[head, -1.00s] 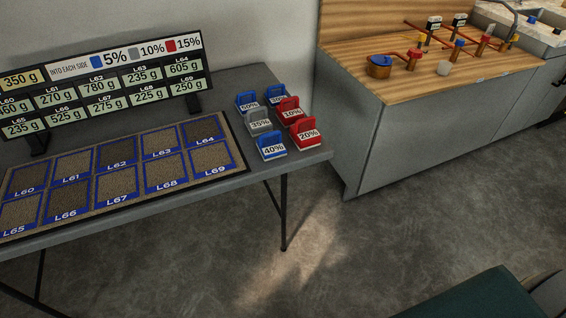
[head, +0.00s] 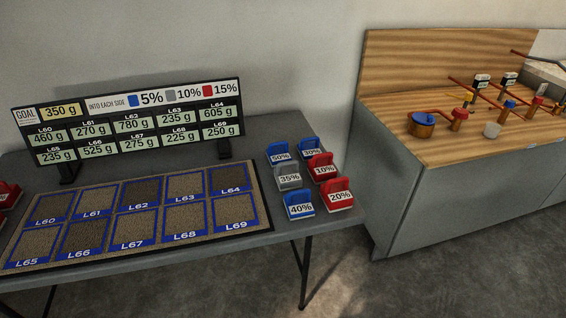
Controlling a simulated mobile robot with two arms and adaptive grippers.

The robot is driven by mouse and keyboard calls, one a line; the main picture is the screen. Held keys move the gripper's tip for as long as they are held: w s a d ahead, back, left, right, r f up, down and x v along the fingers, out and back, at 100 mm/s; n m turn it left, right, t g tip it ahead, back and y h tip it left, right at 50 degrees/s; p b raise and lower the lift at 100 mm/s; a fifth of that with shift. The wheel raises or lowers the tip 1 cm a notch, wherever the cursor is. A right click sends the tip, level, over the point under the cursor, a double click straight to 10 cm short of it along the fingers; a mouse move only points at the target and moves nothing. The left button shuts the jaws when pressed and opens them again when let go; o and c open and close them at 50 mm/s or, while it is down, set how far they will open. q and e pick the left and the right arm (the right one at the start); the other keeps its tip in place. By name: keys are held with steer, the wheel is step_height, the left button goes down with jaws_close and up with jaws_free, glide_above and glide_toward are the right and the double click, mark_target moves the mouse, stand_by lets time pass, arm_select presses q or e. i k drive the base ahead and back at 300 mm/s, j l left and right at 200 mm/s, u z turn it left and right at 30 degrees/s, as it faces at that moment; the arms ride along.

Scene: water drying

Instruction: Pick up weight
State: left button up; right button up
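Several labelled weights with handles stand in a cluster at the right end of the grey table. They are a blue 50% weight (head: 278,154), a blue 30% weight (head: 309,149), a grey 35% weight (head: 288,178), a red 10% weight (head: 322,167), a blue 40% weight (head: 299,206) and a red 20% weight (head: 338,195). A red weight (head: 8,194) is cut off at the left picture edge. Neither of my grippers shows in the head view.
The grey table (head: 262,132) carries a mat of labelled squares (head: 259,190) and a sign board (head: 128,118) reading goal 350 g. A wood-topped counter (head: 440,150) with a blue-topped pot (head: 421,125) and pipes stands right. Grey floor lies in front.

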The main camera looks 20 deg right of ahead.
mark_target(275, 156)
steer(key=u, duration=1.65)
steer(key=z, duration=2.1)
steer(key=i+l, duration=0.2)
steer(key=l, duration=0.15)
steer(key=i+l, duration=0.25)
steer(key=l+u, duration=0.05)
steer(key=l, duration=0.05)
